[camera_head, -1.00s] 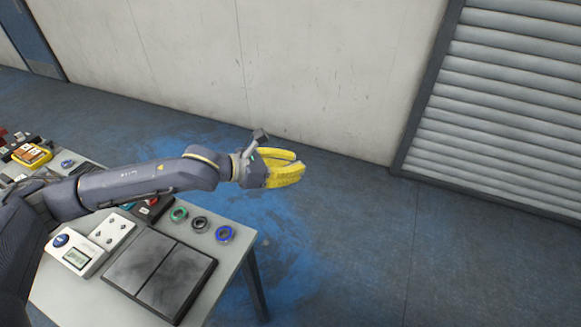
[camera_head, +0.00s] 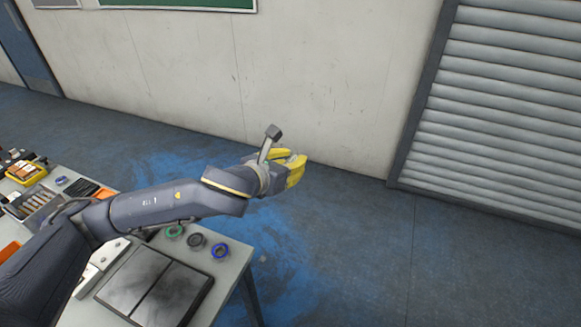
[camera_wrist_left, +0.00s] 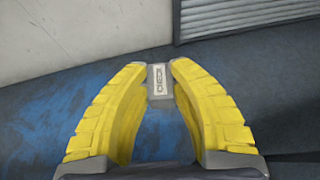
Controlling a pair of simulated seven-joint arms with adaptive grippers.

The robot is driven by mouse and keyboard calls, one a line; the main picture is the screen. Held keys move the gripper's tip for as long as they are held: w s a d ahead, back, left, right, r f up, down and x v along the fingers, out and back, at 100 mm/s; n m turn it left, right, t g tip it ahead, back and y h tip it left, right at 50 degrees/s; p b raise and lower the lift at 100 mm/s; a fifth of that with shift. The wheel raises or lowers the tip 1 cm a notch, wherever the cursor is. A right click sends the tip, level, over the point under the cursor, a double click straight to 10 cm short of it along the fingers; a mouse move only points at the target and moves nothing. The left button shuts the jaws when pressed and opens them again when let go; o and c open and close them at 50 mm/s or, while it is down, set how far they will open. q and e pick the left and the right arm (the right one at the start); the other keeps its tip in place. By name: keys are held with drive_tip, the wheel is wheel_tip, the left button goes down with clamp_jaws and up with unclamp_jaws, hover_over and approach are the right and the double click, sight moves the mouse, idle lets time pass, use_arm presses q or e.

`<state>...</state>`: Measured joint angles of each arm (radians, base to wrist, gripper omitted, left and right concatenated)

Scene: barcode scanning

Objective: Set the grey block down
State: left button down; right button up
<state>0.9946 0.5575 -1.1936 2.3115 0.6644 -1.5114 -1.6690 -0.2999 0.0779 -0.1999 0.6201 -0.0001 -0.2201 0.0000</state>
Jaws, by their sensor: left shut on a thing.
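My left gripper (camera_head: 292,167) has yellow fingers and reaches out past the table's far right corner, over the blue-grey floor. In the left wrist view its fingertips (camera_wrist_left: 160,78) are closed on the grey block (camera_wrist_left: 160,92). The block is small, with a pale label bearing dark lettering, and is held between the two tips with floor behind it. In the head view the block is mostly hidden by the yellow fingers. My right gripper is not in view.
The light grey table (camera_head: 232,272) carries two dark square pads (camera_head: 138,285). Green (camera_head: 174,231), black (camera_head: 196,239) and blue (camera_head: 220,250) rings lie near its far right edge. Open floor lies right of the table.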

sight(295, 159)
use_arm(q)
drive_tip(key=shift+w+d+r+n+t+y, duration=0.2)
drive_tip(key=shift+r+n+t+y, duration=0.15)
drive_tip(key=shift+r+n+y, duration=0.75)
drive_tip(key=shift+w+d+r+n+t+y, duration=0.15)
drive_tip(key=shift+r+n+t+y, duration=0.15)
drive_tip(key=shift+r+n+y, duration=0.75)
drive_tip(key=shift+w+d+r+n+t+y, duration=0.2)
drive_tip(key=shift+r+n+t+y, duration=0.15)
drive_tip(key=shift+r+n+y, duration=0.7)
drive_tip(key=shift+f, duration=0.2)
drive_tip(key=shift+a+f+m, duration=0.1)
drive_tip(key=shift+a+m, duration=0.05)
drive_tip(key=shift+m, duration=0.15)
